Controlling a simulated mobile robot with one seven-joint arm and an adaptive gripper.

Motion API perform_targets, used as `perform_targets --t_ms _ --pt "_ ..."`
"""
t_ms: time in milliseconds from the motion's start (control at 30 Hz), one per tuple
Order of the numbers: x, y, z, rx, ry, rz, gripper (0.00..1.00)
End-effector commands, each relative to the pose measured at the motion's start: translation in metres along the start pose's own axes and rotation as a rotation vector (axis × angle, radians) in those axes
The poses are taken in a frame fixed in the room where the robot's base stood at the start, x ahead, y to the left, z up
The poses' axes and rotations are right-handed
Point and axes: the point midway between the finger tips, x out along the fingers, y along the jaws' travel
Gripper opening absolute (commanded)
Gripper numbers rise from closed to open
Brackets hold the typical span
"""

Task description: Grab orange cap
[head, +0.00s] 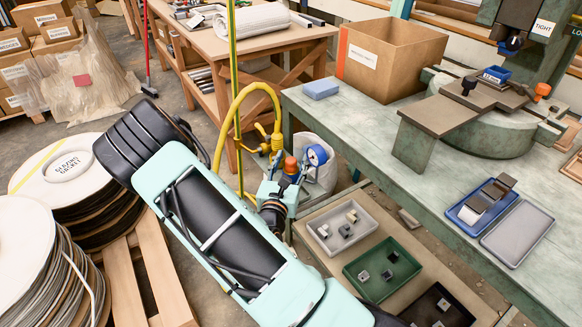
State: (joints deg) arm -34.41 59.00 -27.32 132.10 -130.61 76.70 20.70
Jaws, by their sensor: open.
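A yellow hose (258,89) arches to a yellow valve (268,142) just left of the cap. The cap's top and front show clear.
A green bench (355,115) with a press (535,50), a cardboard box (390,58) and a blue tray (470,220) stands right. Another orange knob (542,89) is on the press. Small-part trays (330,255) lie below the bench. Cable reels (30,240) stand left.

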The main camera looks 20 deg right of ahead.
Motion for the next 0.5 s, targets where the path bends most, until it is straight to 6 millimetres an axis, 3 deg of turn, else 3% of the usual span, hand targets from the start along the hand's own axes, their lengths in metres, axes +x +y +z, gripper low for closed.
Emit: perform_targets --t_ms 167,500 --pt "0.0002 0.0001 0.0005 0.000 0.000 0.000 0.44" --pt "-0.0002 0.0000 0.0003 0.000 0.000 0.000 0.10"
